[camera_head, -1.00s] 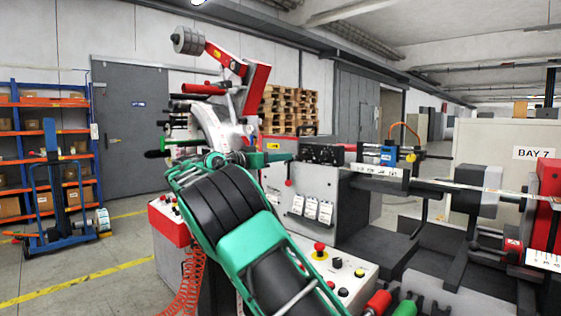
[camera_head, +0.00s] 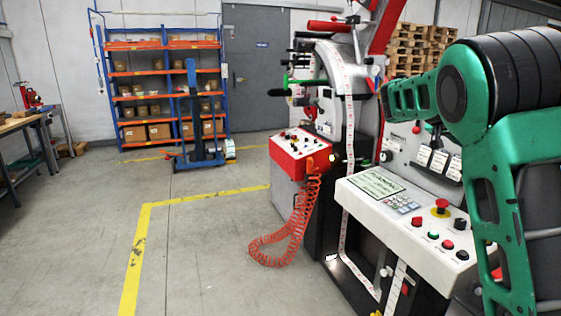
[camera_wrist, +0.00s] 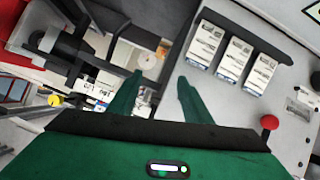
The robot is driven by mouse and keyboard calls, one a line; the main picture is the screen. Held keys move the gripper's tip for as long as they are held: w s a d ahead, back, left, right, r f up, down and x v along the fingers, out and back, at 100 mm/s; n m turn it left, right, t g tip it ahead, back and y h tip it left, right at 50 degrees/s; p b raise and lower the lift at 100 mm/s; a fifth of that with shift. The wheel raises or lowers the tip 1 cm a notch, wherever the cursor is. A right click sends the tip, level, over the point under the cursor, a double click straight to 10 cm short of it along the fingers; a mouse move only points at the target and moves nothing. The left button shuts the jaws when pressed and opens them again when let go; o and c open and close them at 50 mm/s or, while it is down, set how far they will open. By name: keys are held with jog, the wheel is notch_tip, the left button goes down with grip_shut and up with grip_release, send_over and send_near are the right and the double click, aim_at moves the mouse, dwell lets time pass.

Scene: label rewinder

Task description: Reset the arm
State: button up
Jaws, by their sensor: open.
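My arm (camera_head: 500,130), green with black joints, fills the right side of the head view. It is bent in front of the label rewinder (camera_head: 350,110), and the head view does not clearly show its end. In the wrist view my gripper (camera_wrist: 160,78) has two green fingers set apart, with nothing between them. Beyond the fingers is the machine's light front panel with several label cards (camera_wrist: 235,60). A red knob (camera_wrist: 269,122) is at the right of that view.
A control panel (camera_head: 400,215) with screen and buttons is close to my arm. A red button box (camera_head: 300,155) has a coiled red hose (camera_head: 285,235) hanging to the floor. A blue hand truck (camera_head: 197,120) stands by an orange-and-blue shelf (camera_head: 125,90).

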jog(key=s+d+f+g+y, duration=0.1)
jog(key=s+f+y, duration=0.15)
jog(key=s, duration=0.35)
jog(key=s+d+f+y, duration=0.1)
jog(key=s+d+f, duration=0.1)
jog(key=s+f, duration=0.25)
jog(key=s+a+f+n+y, duration=0.1)
jog(key=s+a+f, duration=0.3)
jog(key=s, duration=0.7)
jog(key=s+a+f+n+g+y, duration=0.1)
jog(key=s+a+f+y, duration=0.3)
jog(key=s+a, duration=0.4)
jog(key=s+a+f+n+g+y, duration=0.1)
jog(key=s+a+f+n+y, duration=0.2)
jog(key=s, duration=1.2)
jog(key=a+f, duration=0.3)
jog(key=shift+s+a, duration=0.25)
jog(key=shift+s, duration=0.05)
jog(key=shift+f+y, duration=0.1)
jog(key=shift+y, duration=0.15)
jog(key=shift+w+f, duration=0.25)
jog(key=shift+w, duration=0.4)
